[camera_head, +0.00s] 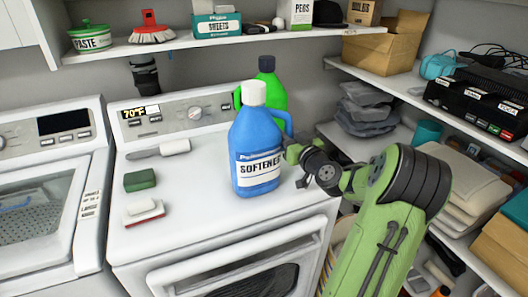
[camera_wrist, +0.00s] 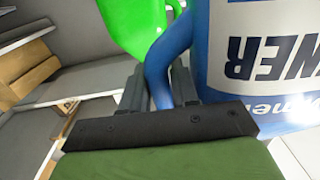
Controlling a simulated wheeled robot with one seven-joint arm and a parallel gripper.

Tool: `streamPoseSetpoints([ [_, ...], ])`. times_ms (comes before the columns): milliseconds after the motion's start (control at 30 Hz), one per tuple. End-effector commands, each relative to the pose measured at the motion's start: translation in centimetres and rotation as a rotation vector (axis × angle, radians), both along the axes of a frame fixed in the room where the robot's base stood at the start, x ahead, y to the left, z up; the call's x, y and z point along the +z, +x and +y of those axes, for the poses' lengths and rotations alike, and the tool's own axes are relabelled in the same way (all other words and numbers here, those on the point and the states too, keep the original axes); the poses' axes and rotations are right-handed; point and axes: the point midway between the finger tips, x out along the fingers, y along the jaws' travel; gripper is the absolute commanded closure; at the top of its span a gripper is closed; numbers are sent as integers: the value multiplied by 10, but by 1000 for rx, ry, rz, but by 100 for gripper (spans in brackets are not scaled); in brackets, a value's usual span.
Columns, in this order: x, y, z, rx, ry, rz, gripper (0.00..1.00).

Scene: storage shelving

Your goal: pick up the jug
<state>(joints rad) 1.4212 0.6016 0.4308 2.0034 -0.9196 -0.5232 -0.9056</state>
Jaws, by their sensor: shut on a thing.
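A blue jug (camera_head: 257,145) with a white cap and a "SOFTENER" label stands upright near the right front of the white washer top. Its handle is on its right side. My gripper (camera_head: 291,150) reaches it from the right. In the wrist view, the jug (camera_wrist: 240,60) fills the right side and its blue handle (camera_wrist: 160,75) passes between the fingers of my gripper (camera_wrist: 158,88). The fingers are shut on the handle. I cannot tell whether the jug's base is lifted off the surface.
A green bottle (camera_head: 274,88) with a dark cap stands right behind the jug. A green sponge (camera_head: 140,180), a white-and-red block (camera_head: 143,212) and a brush (camera_head: 160,150) lie to the left. Shelves with boxes (camera_head: 385,48) are at the right and above.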

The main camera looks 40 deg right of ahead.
Motion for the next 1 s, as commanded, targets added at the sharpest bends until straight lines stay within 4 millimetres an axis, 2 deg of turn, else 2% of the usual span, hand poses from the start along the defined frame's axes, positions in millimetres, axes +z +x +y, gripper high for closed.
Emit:
streamPoseSetpoints([
  [167, 15, 1, 1, 1, -3, -8, 100],
  [400, 67, 1, 1, 2, -9, -10, 100],
  [600, 97, 1, 1, 1, -8, -9, 100],
  [733, 104, 1, 1, 1, -4, -8, 100],
  [1000, 104, 1, 1, 1, -3, -8, 100],
])
